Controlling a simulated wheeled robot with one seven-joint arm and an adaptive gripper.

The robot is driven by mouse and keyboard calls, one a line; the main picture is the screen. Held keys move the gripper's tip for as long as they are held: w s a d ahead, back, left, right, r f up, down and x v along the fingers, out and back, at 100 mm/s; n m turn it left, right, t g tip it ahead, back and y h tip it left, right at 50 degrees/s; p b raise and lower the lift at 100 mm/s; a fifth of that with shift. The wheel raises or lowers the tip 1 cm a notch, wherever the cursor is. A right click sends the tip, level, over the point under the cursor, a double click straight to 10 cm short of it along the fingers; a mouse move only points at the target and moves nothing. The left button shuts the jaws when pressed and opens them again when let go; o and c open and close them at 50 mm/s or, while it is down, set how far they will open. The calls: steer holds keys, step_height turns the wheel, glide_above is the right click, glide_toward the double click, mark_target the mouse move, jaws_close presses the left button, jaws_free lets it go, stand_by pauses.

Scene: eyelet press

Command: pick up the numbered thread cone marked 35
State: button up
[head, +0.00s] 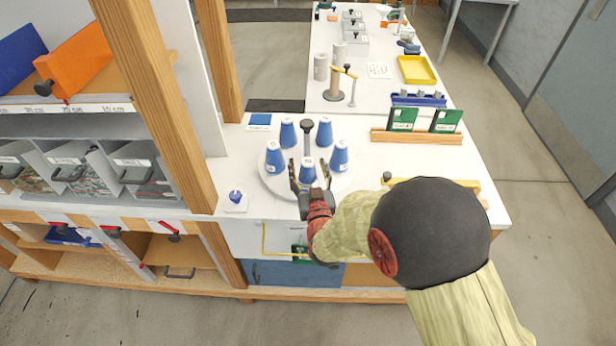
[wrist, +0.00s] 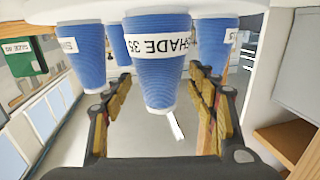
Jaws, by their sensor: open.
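The blue thread cone marked 35 (head: 307,169) stands at the near side of a round white turntable (head: 268,184). In the wrist view, which looks upside down, the cone (wrist: 158,80) carries a white label reading SHADE 35, partly cut off. My gripper (head: 309,174) is open, with one finger on each side of this cone. In the wrist view, the padded fingers (wrist: 160,88) flank it with visible gaps, and it stands a little beyond the palm. Whether a finger touches it cannot be told.
Other blue cones stand around the turntable, including one at left (head: 274,157) and one at right (head: 339,156), close to my fingers. A black-knobbed post (head: 324,132) rises at the centre. A wooden upright (head: 160,100) stands left of the table.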

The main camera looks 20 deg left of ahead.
steer(key=shift+c, duration=1.1)
steer(key=c, duration=1.1)
